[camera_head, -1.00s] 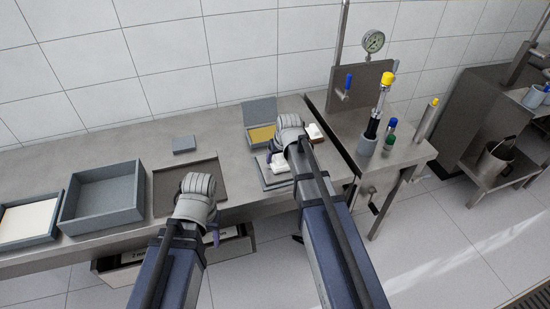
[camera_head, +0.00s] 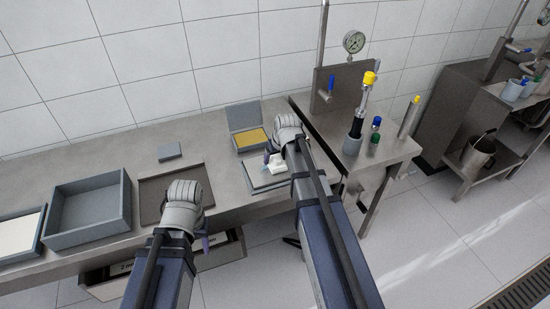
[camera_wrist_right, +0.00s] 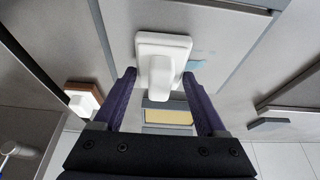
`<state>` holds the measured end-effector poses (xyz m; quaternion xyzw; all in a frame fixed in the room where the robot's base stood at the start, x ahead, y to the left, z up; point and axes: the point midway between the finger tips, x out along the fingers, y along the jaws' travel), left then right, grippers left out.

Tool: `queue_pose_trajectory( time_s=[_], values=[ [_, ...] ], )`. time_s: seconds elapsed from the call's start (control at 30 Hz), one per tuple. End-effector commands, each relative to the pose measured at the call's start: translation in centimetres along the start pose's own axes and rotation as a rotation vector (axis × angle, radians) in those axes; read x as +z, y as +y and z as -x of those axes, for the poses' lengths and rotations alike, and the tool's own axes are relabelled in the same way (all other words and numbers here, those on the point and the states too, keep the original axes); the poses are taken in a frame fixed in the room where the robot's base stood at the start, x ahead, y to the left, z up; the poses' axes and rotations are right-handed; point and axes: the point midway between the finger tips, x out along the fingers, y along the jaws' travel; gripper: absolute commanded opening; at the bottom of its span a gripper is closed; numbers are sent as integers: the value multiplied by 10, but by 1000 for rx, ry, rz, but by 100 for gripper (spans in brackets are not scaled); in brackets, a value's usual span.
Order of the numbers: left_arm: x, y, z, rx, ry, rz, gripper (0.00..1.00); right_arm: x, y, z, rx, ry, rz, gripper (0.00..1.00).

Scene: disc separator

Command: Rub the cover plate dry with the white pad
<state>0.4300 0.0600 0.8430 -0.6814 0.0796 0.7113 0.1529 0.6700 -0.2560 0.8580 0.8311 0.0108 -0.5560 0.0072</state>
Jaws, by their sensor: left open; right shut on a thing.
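The white pad (camera_head: 277,168), a block with a raised grip, lies on the cover plate (camera_head: 266,183), a flat grey plate near the bench's front edge. In the right wrist view the pad (camera_wrist_right: 163,50) sits between the two purple fingers of my right gripper (camera_wrist_right: 163,78), which is shut on its grip. A light blue wet-looking patch (camera_wrist_right: 197,65) shows on the plate beside the pad. My right wrist hides part of the plate in the head view. My left gripper (camera_head: 204,242) is open and empty at the bench's front edge, away from the plate.
An open grey case with a yellow inside (camera_head: 251,139) stands behind the plate. A brown-backed white block (camera_wrist_right: 83,97) lies nearby. A dark tray (camera_head: 155,190), a grey bin (camera_head: 90,208) and a small grey block (camera_head: 169,152) are left. A side stand (camera_head: 385,150) holds bottles.

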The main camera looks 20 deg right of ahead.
Motion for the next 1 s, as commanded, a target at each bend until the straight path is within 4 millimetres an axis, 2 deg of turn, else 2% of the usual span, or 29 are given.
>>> queue_pose_trajectory(
  time_s=[0.5,0.83,1.0],
  values=[
    [0,0,-3,0,0,0,50,2,-37,-3,-2,0,2,30],
    [0,0,-3,0,0,0,50,2,-44,-3,-3,-2,1,30],
    [0,0,-3,0,0,0,50,2,-55,-2,-3,-3,3,30]
  ],
)
